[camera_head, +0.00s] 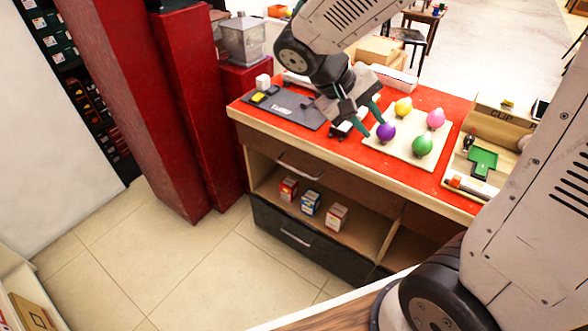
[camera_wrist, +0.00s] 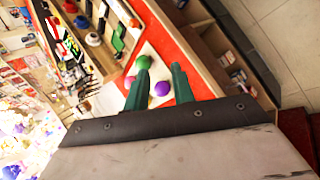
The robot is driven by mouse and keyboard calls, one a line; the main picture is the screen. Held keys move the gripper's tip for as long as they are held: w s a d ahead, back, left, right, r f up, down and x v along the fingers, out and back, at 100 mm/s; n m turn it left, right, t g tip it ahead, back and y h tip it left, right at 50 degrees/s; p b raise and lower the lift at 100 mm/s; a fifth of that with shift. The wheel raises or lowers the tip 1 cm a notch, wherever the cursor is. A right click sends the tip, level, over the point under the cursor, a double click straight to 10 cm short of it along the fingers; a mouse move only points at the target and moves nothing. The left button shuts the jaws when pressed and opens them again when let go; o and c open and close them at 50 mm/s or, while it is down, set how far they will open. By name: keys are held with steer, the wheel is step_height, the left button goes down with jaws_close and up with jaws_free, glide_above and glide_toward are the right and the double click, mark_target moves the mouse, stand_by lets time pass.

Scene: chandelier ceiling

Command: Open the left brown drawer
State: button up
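The left brown drawer (camera_head: 340,183) is in the upper front of the red-topped cabinet in the head view. Its front looks flush with the cabinet. A pale metal bar handle (camera_head: 299,169) is on it. My gripper (camera_head: 373,115) is above the red top, near the white board with colored balls, up and to the right of the handle and apart from it. In the wrist view its two green fingers (camera_wrist: 160,76) are spread with nothing clearly held between them. I cannot make out the drawer handle in the wrist view.
A purple ball (camera_head: 386,131) and a green ball (camera_head: 422,146) stand close to my fingers. A black drawer (camera_head: 318,247) is below the open shelf with small boxes (camera_head: 311,202). Red pillars (camera_head: 205,115) stand to the left. The tiled floor before the cabinet is clear.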

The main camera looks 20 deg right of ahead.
steer(key=w+a+f+n+t+h, duration=0.15)
steer(key=w+f+h, duration=0.25)
steer(key=w+f, duration=0.4)
steer(key=n+t, duration=0.6)
steer(key=t, duration=0.4)
glide_toward(294, 169)
steer(key=w+d+f, duration=0.2)
steer(key=shift+h, duration=0.4)
steer(key=x, duration=0.7)
steer(key=shift+w+r, duration=0.2)
jaws_close()
